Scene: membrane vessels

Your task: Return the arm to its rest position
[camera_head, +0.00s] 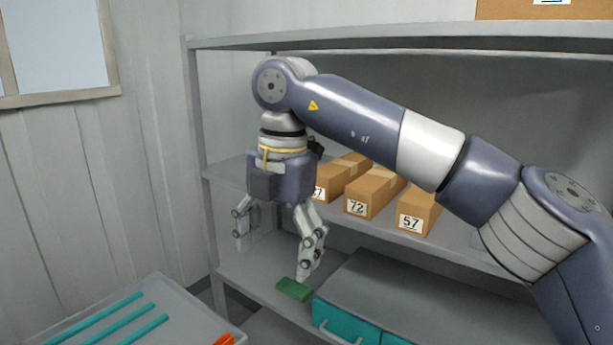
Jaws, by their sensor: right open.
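My right arm reaches in from the right side of the head view and bends down at the wrist in front of a grey shelf unit. My right gripper (272,262) points downward with its fingers spread, open and empty. It hangs in front of the shelves, and its right fingertip appears just above a small green block (293,289) on the lower shelf. I cannot tell whether they touch. My left gripper is not in view.
Several numbered cardboard boxes (371,193) stand on the middle shelf (462,256) behind my arm. A grey unit with teal drawers (345,325) sits lower right. A grey tray (182,292) with teal strips and an orange item is lower left. A grey wall is at left.

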